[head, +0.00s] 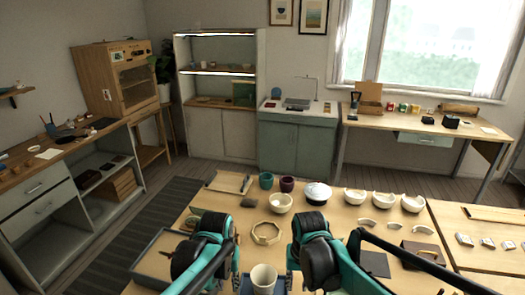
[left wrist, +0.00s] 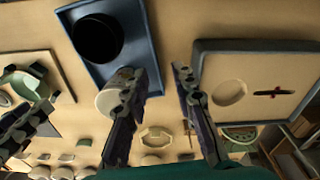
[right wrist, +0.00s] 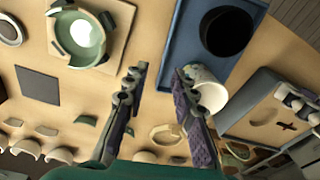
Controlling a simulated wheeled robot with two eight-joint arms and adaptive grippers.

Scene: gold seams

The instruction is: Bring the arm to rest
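My left gripper (left wrist: 155,76) is open, with a gap of bare tabletop between its fingers in the left wrist view. My right gripper (right wrist: 157,76) is also open and empty. A pale cup (head: 263,279) stands between my two arms at the front of the table. It shows beside a finger, outside the gap, in the left wrist view (left wrist: 110,101) and in the right wrist view (right wrist: 213,96).
A blue tray (right wrist: 186,62) with a black round thing (right wrist: 228,34) lies by the cup. A dark-rimmed tray (head: 138,262) is at left. A green-and-white broken bowl (right wrist: 80,34) is on the other side. Bowls (head: 281,203) and an octagonal ring (head: 266,234) stand beyond my arms.

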